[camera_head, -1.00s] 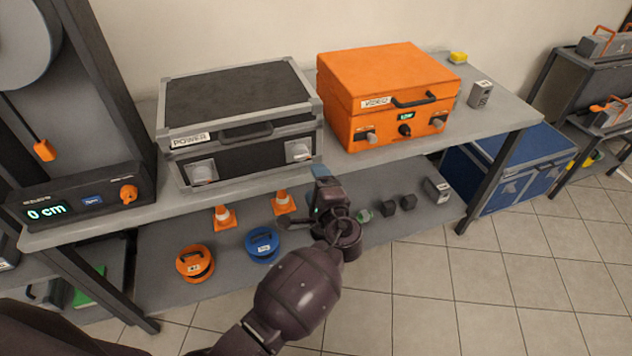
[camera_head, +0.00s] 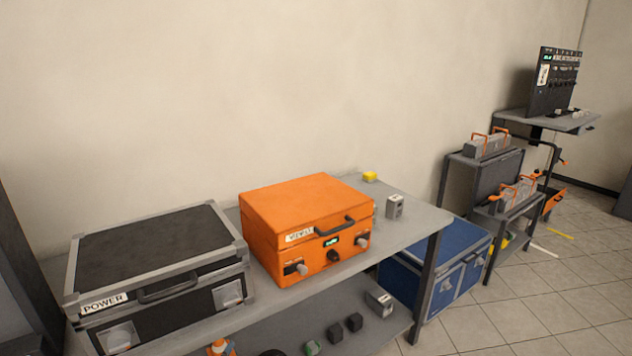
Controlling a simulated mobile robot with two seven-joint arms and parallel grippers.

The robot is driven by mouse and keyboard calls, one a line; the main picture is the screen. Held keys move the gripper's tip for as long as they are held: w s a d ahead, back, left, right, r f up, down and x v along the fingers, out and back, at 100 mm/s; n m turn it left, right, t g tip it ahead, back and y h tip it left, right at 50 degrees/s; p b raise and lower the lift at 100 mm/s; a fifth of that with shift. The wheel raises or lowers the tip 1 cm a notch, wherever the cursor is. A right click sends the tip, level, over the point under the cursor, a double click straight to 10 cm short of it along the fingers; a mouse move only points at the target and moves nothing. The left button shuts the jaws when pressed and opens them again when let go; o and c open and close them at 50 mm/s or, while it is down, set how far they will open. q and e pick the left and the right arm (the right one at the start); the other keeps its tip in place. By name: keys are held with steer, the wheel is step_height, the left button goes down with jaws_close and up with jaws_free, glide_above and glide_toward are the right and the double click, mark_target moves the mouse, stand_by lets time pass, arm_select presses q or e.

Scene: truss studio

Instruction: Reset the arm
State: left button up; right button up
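Neither of my grippers nor any part of my arms shows in the head view now. In front of me is a grey two-level table (camera_head: 408,243). On its top stand a black and grey case labelled POWER (camera_head: 155,255) at the left and an orange case (camera_head: 305,215) with a black handle, knobs and a small green display. Both cases are closed.
Dark cubes (camera_head: 354,321) and another grey box (camera_head: 379,302) lie on the lower shelf. A blue case (camera_head: 440,275) stands behind the table's right leg. Tiled floor (camera_head: 520,310) is open at right.

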arm_select(q)
steer(key=s+a+f+n+g, duration=0.1)
steer(key=s+a+f, duration=0.2)
steer(key=s, duration=0.5)
steer(key=s+a+f+n+g, duration=0.1)
steer(key=s+a+f+n, duration=0.1)
steer(key=s+a, duration=0.3)
steer(key=s+a+f+n+g, duration=0.1)
steer(key=s+a+f, duration=0.3)
steer(key=s, duration=0.7)
steer(key=shift+s+a+f+n, duration=0.2)
steer(key=shift+a+f+n, duration=0.2)
steer(key=shift+n, duration=0.2)
